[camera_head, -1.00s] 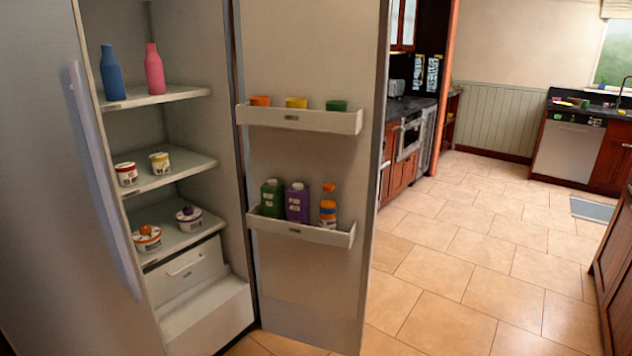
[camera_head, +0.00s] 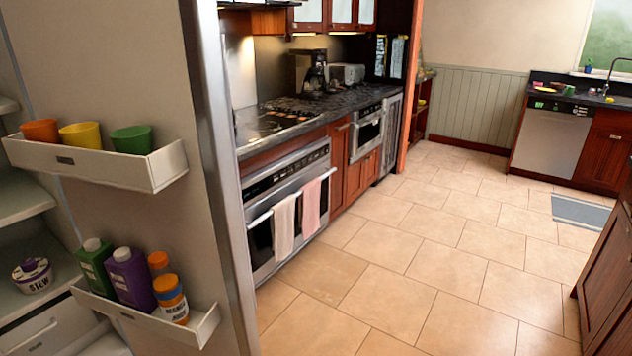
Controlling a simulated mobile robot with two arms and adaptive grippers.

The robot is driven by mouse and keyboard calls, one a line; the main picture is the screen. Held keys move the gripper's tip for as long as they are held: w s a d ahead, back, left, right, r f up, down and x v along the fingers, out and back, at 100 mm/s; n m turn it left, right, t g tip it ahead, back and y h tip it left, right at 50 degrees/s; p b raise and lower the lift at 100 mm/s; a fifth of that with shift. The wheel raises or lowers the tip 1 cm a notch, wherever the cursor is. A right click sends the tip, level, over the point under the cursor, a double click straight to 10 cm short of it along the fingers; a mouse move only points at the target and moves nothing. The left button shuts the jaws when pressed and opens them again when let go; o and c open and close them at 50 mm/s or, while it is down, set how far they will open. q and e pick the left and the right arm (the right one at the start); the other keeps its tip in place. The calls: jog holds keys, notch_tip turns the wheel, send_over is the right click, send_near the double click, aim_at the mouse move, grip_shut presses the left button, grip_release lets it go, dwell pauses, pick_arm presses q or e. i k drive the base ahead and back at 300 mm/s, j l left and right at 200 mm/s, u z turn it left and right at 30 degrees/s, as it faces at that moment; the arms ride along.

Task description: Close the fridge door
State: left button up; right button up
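The fridge door (camera_head: 190,235) stands open at the left, its inner face toward me. Its upper bin (camera_head: 110,168) holds orange, yellow and green cups. Its lower bin (camera_head: 200,328) holds a green carton, a purple carton and orange-capped bottles. Part of the fridge interior (camera_head: 25,215) shows at the far left, with a stew tub (camera_head: 33,275) on a shelf. The rest of the fridge is out of frame. Neither of my grippers is in view.
Beyond the door, an oven (camera_head: 290,215) with two hanging towels and a counter run along the left wall. Wooden cabinets (camera_head: 610,255) stand at the right edge. The tiled floor (camera_head: 430,260) between is clear. A dishwasher (camera_head: 550,140) stands at the back.

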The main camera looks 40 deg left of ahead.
aim_at(161, 65)
jog(key=i+u, duration=0.25)
jog(key=i, duration=0.15)
jog(key=i+l+u, duration=0.15)
jog(key=i+u, duration=0.15)
jog(key=i+l+u, duration=0.25)
jog(key=i, duration=0.15)
jog(key=i+u, duration=0.15)
jog(key=u, duration=0.3)
jog(key=i+l+u, duration=0.1)
jog(key=u, duration=0.3)
jog(key=i+l+u, duration=0.15)
jog(key=u, duration=0.3)
jog(key=i+l+u, duration=0.15)
jog(key=u, duration=0.25)
jog(key=i+l+u, duration=0.1)
jog(key=l+u, duration=0.2)
jog(key=u, duration=0.15)
jog(key=i+l+u, duration=0.15)
jog(key=u, duration=0.25)
jog(key=l+u, duration=0.4)
jog(key=i+l+u, duration=0.15)
jog(key=l+u, duration=0.25)
jog(key=j, duration=0.1)
